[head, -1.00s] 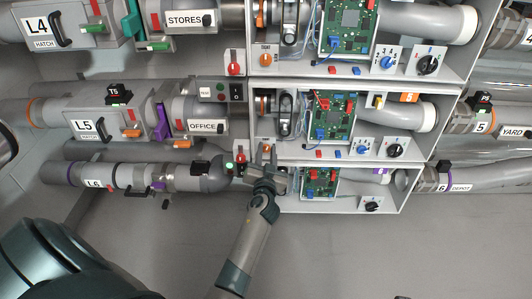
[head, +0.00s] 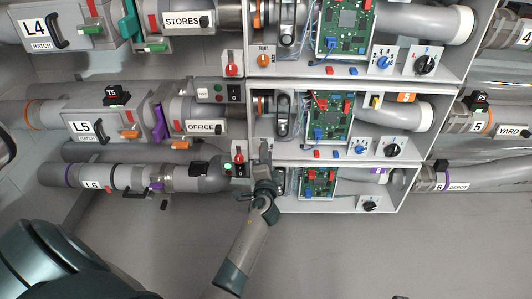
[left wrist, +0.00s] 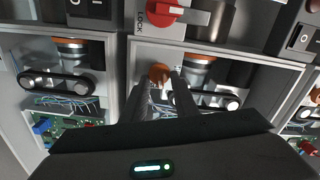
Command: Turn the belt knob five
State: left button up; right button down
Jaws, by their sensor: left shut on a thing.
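The belt knob of row five is a small orange knob (left wrist: 158,73) in the left wrist view, beside a dark belt loop (left wrist: 205,98). My left gripper (left wrist: 164,88) has its two fingers around the knob and is shut on it; it partly covers it. In the head view my left gripper (head: 265,166) reaches up to the lower left corner of the row five box (head: 405,153), and the knob is mostly hidden behind the fingers. The belt (head: 283,115) of row five shows above the gripper. My right gripper is not in view.
Row five's box also holds a green circuit board (head: 326,118), a blue knob (head: 361,149) and a black knob (head: 391,150). A red LOCK knob (left wrist: 166,13) is close to the fingers. Row six's box (head: 400,206) lies just below. The floor area below is clear.

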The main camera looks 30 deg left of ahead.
pick_arm(q)
jog(key=shift+f+m, duration=0.15)
jog(key=shift+m, duration=1.45)
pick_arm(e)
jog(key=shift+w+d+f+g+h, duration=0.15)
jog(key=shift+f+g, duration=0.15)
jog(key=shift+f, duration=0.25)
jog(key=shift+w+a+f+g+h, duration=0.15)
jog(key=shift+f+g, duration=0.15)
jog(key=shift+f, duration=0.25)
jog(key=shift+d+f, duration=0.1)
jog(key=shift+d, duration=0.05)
pick_arm(q)
jog(key=o, duration=0.8)
jog(key=shift+d, duration=0.1)
